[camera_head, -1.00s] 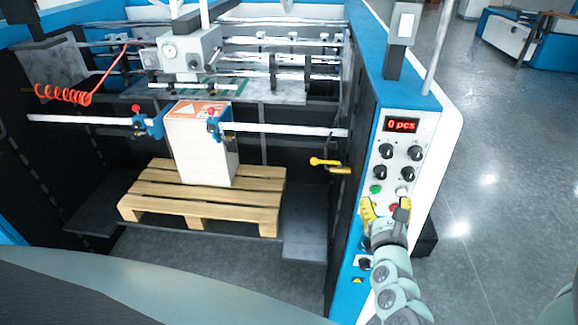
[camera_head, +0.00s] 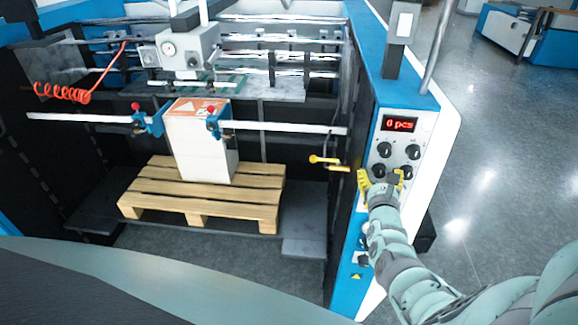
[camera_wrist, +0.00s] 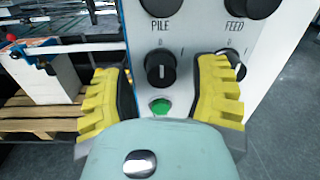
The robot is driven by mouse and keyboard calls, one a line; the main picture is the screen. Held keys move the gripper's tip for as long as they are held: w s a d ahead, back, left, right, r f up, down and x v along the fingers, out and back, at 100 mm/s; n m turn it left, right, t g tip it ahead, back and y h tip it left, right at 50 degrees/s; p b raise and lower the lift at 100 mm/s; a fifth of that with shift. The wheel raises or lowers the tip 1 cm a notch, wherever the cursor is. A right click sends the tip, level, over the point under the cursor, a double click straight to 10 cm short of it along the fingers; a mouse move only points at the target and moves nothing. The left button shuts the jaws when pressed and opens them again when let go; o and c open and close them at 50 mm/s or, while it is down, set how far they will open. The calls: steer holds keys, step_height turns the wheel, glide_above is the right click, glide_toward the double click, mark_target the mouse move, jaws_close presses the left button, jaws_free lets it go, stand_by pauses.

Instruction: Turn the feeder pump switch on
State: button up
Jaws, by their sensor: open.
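The control panel (camera_head: 397,139) on the blue and white machine carries black rotary knobs in two rows. My open gripper (camera_head: 381,176) is in front of the lower row. In the wrist view, the lower left knob (camera_wrist: 160,68) shows between my yellow fingers, its white mark pointing up toward 0, with I to its right. PILE and FEED labels are printed above the lower knobs. The lower right knob (camera_wrist: 235,66) is mostly hidden behind my right finger. No "feeder pump" label is readable. I cannot tell whether my fingers touch the panel.
A green button (camera_wrist: 160,107) sits just below the lower left knob. A yellow-handled valve (camera_head: 325,161) sticks out left of the panel. A wooden pallet (camera_head: 160,197) bears a white stack (camera_head: 205,155). Open floor lies right of the machine.

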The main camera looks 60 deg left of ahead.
steer(key=shift+o, duration=0.3)
steer(key=shift+a, duration=0.1)
steer(key=shift+w, duration=0.1)
jaws_close()
